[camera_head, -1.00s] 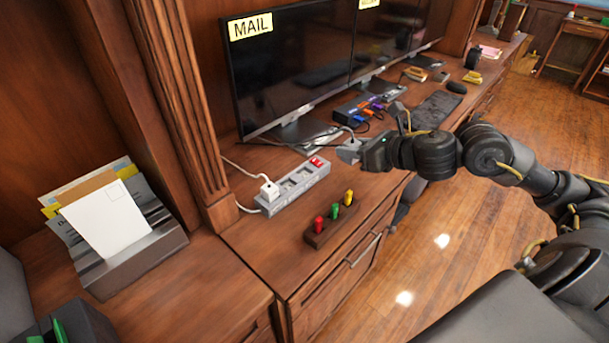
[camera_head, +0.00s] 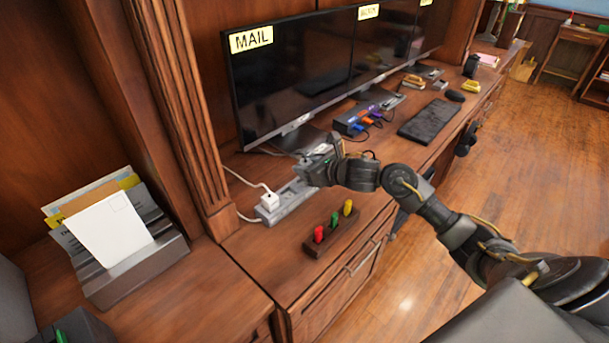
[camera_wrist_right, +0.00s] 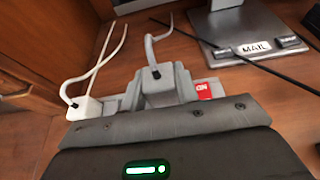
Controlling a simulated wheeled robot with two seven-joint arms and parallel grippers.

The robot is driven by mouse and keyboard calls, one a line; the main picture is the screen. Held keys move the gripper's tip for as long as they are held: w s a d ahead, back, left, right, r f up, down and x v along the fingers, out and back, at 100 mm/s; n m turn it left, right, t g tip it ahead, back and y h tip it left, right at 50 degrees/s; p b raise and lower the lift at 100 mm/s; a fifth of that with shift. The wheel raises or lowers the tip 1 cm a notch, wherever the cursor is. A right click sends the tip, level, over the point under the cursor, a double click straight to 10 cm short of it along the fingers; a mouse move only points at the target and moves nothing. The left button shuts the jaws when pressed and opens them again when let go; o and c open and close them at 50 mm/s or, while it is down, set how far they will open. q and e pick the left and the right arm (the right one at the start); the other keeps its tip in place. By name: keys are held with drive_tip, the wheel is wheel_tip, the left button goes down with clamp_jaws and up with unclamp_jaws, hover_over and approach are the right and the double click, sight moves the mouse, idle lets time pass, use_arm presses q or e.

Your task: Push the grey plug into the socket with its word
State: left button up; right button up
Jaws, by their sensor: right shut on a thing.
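The grey plug (camera_wrist_right: 168,85) stands between my right gripper's fingers in the wrist view, with a grey cable leaving its far end. My right gripper (camera_head: 312,172) is shut on it, over the right part of the grey power strip (camera_head: 281,211). In the wrist view the plug overlaps the strip, between a white plug (camera_wrist_right: 86,107) and the red switch (camera_wrist_right: 203,91). I cannot tell whether its prongs are in a socket. The gripper and plug hide the sockets there, and no word on them is readable.
The white plug (camera_head: 269,200) fills the strip's left end. A wooden block (camera_head: 330,235) with red, green and yellow pegs lies in front. A monitor tagged MAIL (camera_head: 251,39) stands behind, its foot (camera_wrist_right: 246,33) close by. A letter rack (camera_head: 140,272) is at left.

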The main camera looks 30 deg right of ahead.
drive_tip(key=shift+w+a+f, duration=0.1)
drive_tip(key=shift+w+f, duration=0.05)
drive_tip(key=shift+f, duration=0.05)
wheel_tip(320, 180, down, 3)
drive_tip(key=shift+w, duration=0.1)
drive_tip(key=shift+f, duration=0.1)
drive_tip(key=shift+f, duration=0.2)
drive_tip(key=o, duration=1)
drive_tip(key=shift+r, duration=0.1)
drive_tip(key=shift+c, duration=0.2)
drive_tip(key=shift+r, duration=0.1)
